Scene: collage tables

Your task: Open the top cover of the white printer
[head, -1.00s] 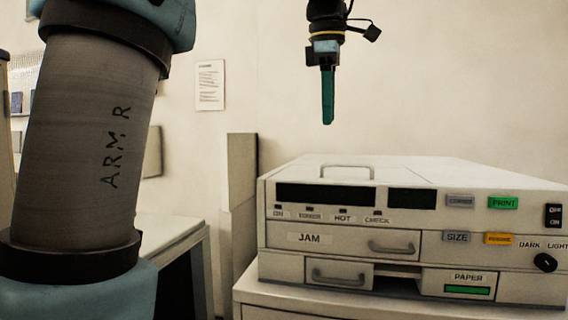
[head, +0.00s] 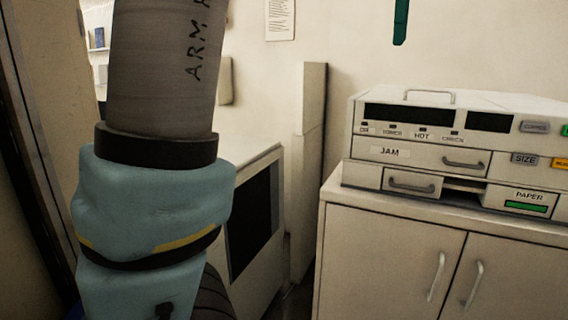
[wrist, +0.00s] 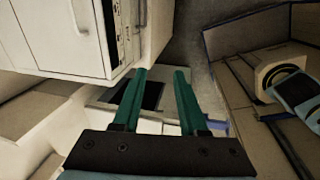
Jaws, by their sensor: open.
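The white printer (head: 400,140) sits on a white cabinet at the right of the head view, its right side cut off by the frame edge. Its top cover (head: 480,97) lies flat and shut, with a small handle (head: 429,92) along its front edge. My gripper shows only as a green finger (head: 401,20) at the top of the head view, up above the printer and apart from it. In the wrist view my gripper (wrist: 163,72) is open, with two green fingers apart and nothing between them. The cover handle is not seen clearly in the wrist view.
The cabinet (head: 380,260) under the printer has two doors with handles. A tall narrow panel (head: 312,130) stands left of it, beside a low white unit (head: 262,160) with a dark front. The wall above the printer is bare apart from a paper notice (head: 280,18).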

